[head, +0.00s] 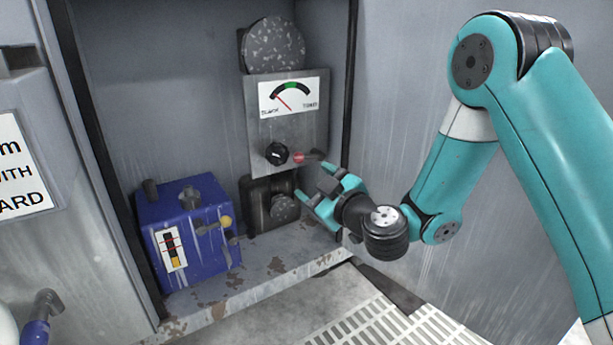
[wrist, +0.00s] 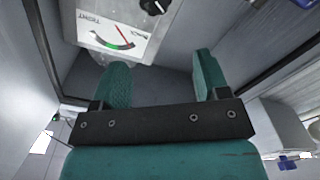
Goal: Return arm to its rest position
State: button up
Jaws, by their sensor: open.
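My gripper (head: 318,183) is at the end of my teal arm, at the right side of the open cabinet bay in the head view. Its two teal fingers are spread apart, with nothing seen between them. The fingers point at the metal gauge panel (head: 258,135), close to a red-tipped lever (head: 300,157) and a black knob (head: 277,154). I cannot tell whether a finger touches the lever. In the wrist view my gripper (wrist: 160,82) shows open, with the gauge (wrist: 118,42) beyond it.
A blue box (head: 190,250) with valves stands on the worn cabinet ledge at the left. A speckled round disc (head: 275,45) sits above the gauge panel, a smaller disc (head: 284,208) below it. A floor grate (head: 375,325) lies in front. The cabinet's right edge is beside my gripper.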

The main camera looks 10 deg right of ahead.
jog(key=s+a+r+n+g+y+p, duration=0.1)
jog(key=s+a+r+g+y+p, duration=0.1)
jog(key=s+a+r+g+p, duration=0.45)
jog(key=s+a+r+n+g+y+p, duration=0.1)
jog(key=s+r+n+g+y+p, duration=0.2)
jog(key=s+r, duration=0.6)
jog(key=s+d+r+m+g+h+p, duration=0.3)
jog(key=s+d+m+h+p, duration=0.15)
jog(key=s, duration=0.35)
jog(key=s+d+r+m+g+h+p, duration=0.35)
jog(key=s+d, duration=0.25)
jog(key=s, duration=0.2)
notch_tip(320, 180, up, 36)
jog(key=p, duration=3.6)
jog(key=shift+w+r+m, duration=0.15)
jog(key=shift+m, duration=0.15)
